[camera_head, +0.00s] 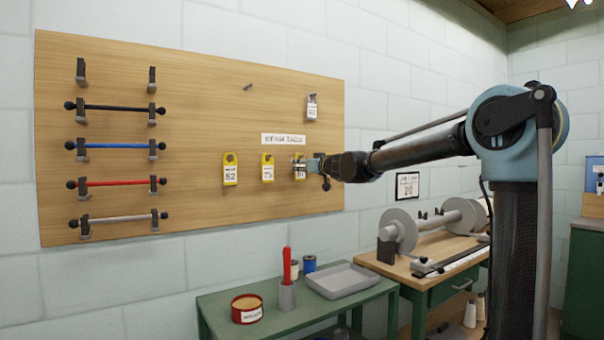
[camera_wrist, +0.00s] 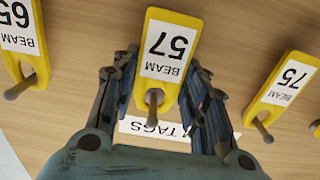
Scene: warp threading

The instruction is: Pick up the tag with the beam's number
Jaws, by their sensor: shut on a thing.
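A yellow tag reading BEAM 57 (camera_wrist: 168,45) is upside down in the middle of the wrist view, its peg showing through the hole. My gripper (camera_wrist: 160,80) has a finger at each side of this tag and is shut on it, close to the board. In the head view my gripper (camera_head: 306,167) covers much of this tag (camera_head: 299,175). A yellow tag reading 75 (camera_head: 267,170) hangs to its left, also in the wrist view (camera_wrist: 281,92). Another yellow tag, seemingly 62 (camera_head: 230,172), hangs farther left.
The wooden board (camera_head: 200,110) carries several rods on brackets at left. A grey tag (camera_head: 312,107) hangs above right. A white label (camera_head: 283,139) sits above the yellow tags. A green table (camera_head: 220,305) stands below with a tray (camera_head: 342,280); a spool beam (camera_head: 430,225) lies at right.

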